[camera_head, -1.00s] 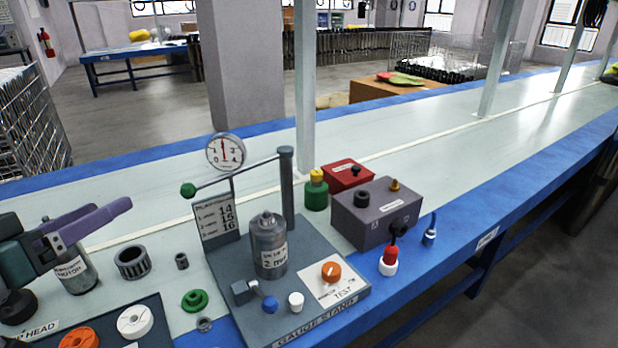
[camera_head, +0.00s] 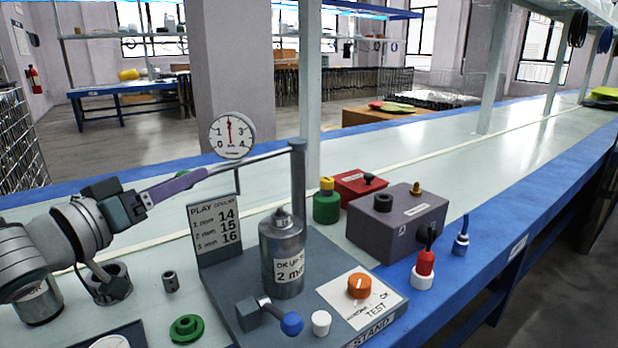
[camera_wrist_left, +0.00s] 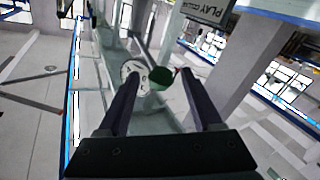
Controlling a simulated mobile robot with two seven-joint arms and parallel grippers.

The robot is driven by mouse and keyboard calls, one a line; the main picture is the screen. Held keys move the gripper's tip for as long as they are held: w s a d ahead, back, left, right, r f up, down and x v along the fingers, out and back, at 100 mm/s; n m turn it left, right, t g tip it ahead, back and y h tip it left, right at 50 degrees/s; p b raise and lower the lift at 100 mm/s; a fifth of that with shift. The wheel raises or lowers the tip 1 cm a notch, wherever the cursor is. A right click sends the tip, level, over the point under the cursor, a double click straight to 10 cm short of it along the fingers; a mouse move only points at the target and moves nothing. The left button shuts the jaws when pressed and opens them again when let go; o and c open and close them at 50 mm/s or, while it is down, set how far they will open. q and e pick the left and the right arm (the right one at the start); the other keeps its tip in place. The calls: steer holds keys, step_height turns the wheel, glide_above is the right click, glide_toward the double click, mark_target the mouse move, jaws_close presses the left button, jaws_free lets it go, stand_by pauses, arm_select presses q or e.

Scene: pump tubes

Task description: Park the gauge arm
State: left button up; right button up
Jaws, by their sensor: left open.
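The gauge arm (camera_head: 255,158) is a grey rod reaching left from the top of an upright post (camera_head: 298,185) on the gauge stand (camera_head: 235,300), with a round dial gauge (camera_head: 232,135) near its outer end. My left gripper (camera_head: 200,176) is open at that outer end. My right gripper is not in view.
A cylinder (camera_head: 282,255) stands on the stand under the arm, by a label plate (camera_head: 214,230), a blue-ended lever (camera_head: 290,322) and an orange knob (camera_head: 359,286). A grey box (camera_head: 397,225), a red box (camera_head: 358,188) and a green bottle (camera_head: 326,205) stand right.

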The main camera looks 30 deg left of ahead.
arm_select(q)
steer(key=shift+w, duration=0.75)
steer(key=shift+c, duration=0.3)
jaws_close()
steer(key=shift+a+f, duration=0.1)
stand_by(0.5)
